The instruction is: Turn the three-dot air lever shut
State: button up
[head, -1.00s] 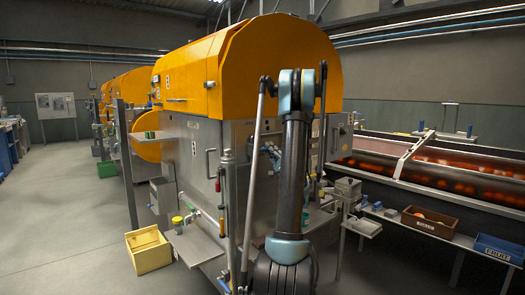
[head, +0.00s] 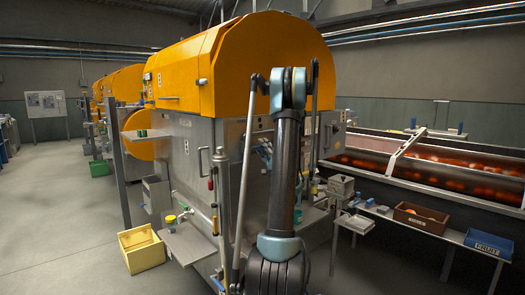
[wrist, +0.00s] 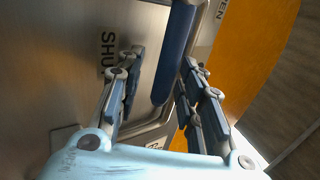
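In the wrist view a dark blue lever handle (wrist: 175,55) runs down from the top edge in front of a metal panel. The word SHUT (wrist: 107,48) is on the panel to its left, and part of OPEN (wrist: 221,9) is to its right. No dots show, so I cannot confirm its marking. My gripper (wrist: 163,60) is open, with one finger on each side of the handle. The handle looks nearer the right finger; I cannot tell whether they touch. In the head view my arm hides the gripper and the lever.
The orange-hooded extractor (head: 265,55) stands straight ahead, with a side shelf (head: 190,245) jutting out. A yellow bin (head: 143,250) is on the floor at left. A low table with a brown crate (head: 420,221) and a blue crate (head: 488,245) stands at right.

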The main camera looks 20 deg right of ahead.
jog(key=v, duration=0.7)
jog(key=shift+f, duration=0.15)
jog(key=shift+s, duration=0.1)
